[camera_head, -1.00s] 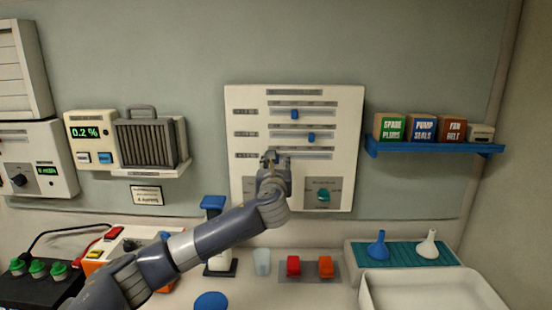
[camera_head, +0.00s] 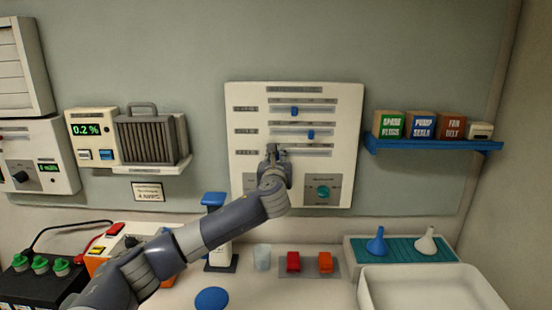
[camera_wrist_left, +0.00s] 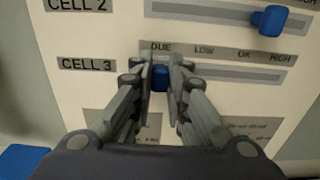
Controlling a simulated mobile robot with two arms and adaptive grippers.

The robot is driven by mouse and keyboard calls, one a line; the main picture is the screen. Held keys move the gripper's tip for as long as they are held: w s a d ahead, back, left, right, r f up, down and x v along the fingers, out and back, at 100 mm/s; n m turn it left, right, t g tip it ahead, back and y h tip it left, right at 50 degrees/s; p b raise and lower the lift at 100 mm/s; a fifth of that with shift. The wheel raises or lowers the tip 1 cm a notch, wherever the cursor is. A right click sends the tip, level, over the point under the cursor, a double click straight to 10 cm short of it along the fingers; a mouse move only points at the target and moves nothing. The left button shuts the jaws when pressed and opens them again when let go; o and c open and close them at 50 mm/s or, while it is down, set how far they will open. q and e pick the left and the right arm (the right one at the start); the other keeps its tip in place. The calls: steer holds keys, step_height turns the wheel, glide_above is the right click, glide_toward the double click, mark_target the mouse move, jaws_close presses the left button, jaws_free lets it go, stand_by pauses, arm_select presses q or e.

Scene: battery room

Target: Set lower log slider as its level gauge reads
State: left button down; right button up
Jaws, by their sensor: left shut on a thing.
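The log panel (camera_head: 343,175) hangs on the wall with three slider rows. The lower slider (camera_wrist_left: 160,77), a blue knob in the CELL 3 row, stands under the DUE mark at the left part of its slot (camera_wrist_left: 235,77); LOW, OK and HIGH follow to the right. My left gripper (camera_wrist_left: 160,68) is shut on this knob, its fingers on both sides. In the head view my left gripper (camera_head: 271,152) reaches the lowest row and hides the knob. The CELL 2 slider (camera_head: 310,134) is free above it. I cannot make out a level gauge. My right gripper is not in view.
A black battery (camera_head: 25,287) with green caps stands at lower left. A white tray (camera_head: 430,293) is at right. A blue shelf (camera_head: 425,145) holds boxes.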

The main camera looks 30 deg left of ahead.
arm_select(q)
steer(key=w+d, duration=0.1)
steer(key=d, duration=0.1)
steer(key=w+d+p, duration=0.1)
steer(key=d, duration=0.1)
steer(key=shift+w, duration=0.2)
steer(key=shift+w+d, duration=0.2)
steer(key=shift+d, duration=0.05)
steer(key=shift+a, duration=0.1)
steer(key=shift+s+a, duration=0.1)
steer(key=c, duration=1.8)
jaws_free()
steer(key=shift+o, duration=1.2)
